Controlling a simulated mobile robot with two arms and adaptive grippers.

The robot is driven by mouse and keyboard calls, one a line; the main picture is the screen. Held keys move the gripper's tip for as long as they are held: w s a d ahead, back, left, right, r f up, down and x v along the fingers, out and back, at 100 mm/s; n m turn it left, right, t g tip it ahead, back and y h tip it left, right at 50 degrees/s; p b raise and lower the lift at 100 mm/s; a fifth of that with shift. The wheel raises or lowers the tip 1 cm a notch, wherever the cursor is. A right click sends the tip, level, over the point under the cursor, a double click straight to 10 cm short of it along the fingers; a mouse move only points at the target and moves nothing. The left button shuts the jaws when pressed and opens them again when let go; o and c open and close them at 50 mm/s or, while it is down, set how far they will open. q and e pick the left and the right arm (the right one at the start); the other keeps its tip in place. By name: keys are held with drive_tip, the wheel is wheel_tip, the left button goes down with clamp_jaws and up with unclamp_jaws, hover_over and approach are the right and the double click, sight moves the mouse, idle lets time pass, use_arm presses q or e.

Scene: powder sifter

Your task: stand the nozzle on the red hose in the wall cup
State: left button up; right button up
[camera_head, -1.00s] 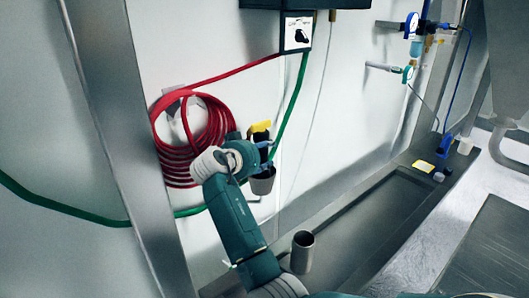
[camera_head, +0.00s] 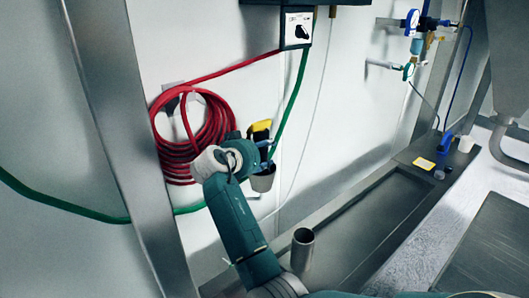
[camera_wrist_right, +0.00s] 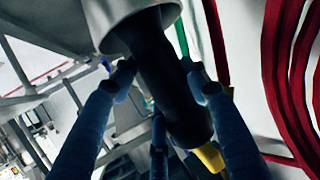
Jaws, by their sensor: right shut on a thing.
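The nozzle, a dark cylinder with a yellow part (camera_head: 262,126), is at the wall beside the red hose coil (camera_head: 163,135). My right gripper (camera_head: 264,154) is shut around its dark body. The grey wall cup (camera_head: 263,182) is directly below the gripper. My left gripper is not in view.
A green hose (camera_head: 293,105) hangs just right of the nozzle. A steel post (camera_head: 125,130) stands left of the coil. An open metal tube (camera_head: 302,250) stands near my arm. A trough (camera_head: 375,225) runs along the wall, with a yellow-labelled item (camera_head: 423,164) at its far end.

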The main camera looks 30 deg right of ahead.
drive_tip(key=shift+f, duration=0.15)
drive_tip(key=o, duration=1.7)
drive_tip(key=shift+f, duration=0.15)
drive_tip(key=shift+a, duration=0.1)
drive_tip(key=v, duration=0.7)
drive_tip(key=shift+s+a+r, duration=0.1)
drive_tip(key=shift+s+r, duration=0.05)
drive_tip(key=shift+r, duration=0.05)
drive_tip(key=shift+a, duration=0.1)
